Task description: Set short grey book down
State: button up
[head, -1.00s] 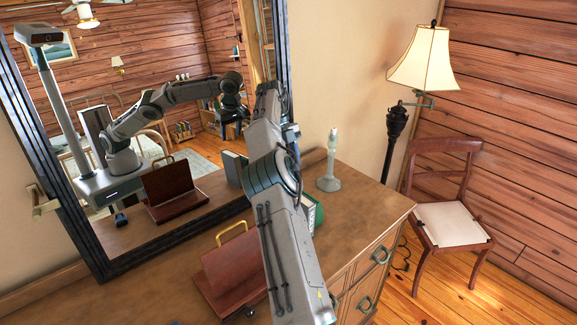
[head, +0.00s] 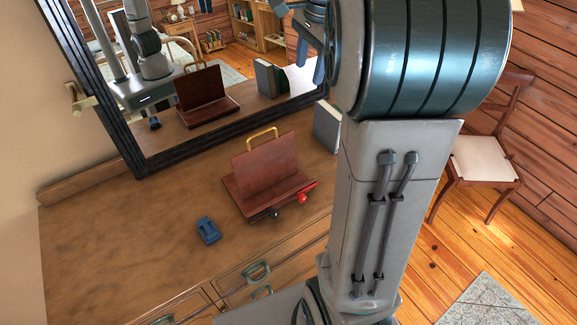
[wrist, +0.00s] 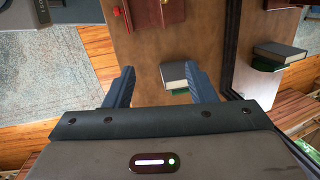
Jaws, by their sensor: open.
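The short grey book (head: 328,127) stands on the dresser top, right of a brown wooden stand, partly hidden by my arm in the head view. In the wrist view the grey book (wrist: 174,74) lies beyond my fingertips, nearer the right finger, with its pale page edge showing. My gripper (wrist: 160,88) is open, and nothing is held between its blue fingers. The head view shows only part of the hand, behind my arm.
The dresser top (head: 120,225) is clear at left. The brown stand (head: 265,170) has a brass handle, with red and black items at its front. A blue object (head: 208,230) lies nearer. A mirror (head: 150,150) backs the dresser; a chair (head: 485,160) stands right.

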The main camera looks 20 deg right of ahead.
jog(key=s+a+f+n+t, duration=0.1)
jog(key=s+a+f+n, duration=0.1)
jog(key=s+a+n, duration=0.2)
jog(key=s+a+f+n+t, duration=0.1)
jog(key=s+a+f+n, duration=0.2)
jog(key=s+n, duration=0.4)
jog(key=s+a+f+n+t+h, duration=0.1)
jog(key=s+a+f+n, duration=0.1)
jog(key=s+a+n, duration=0.3)
jog(key=s+a, duration=0.1)
jog(key=s, duration=0.2)
jog(key=shift+f, duration=0.15)
jog(key=shift+s, duration=0.1)
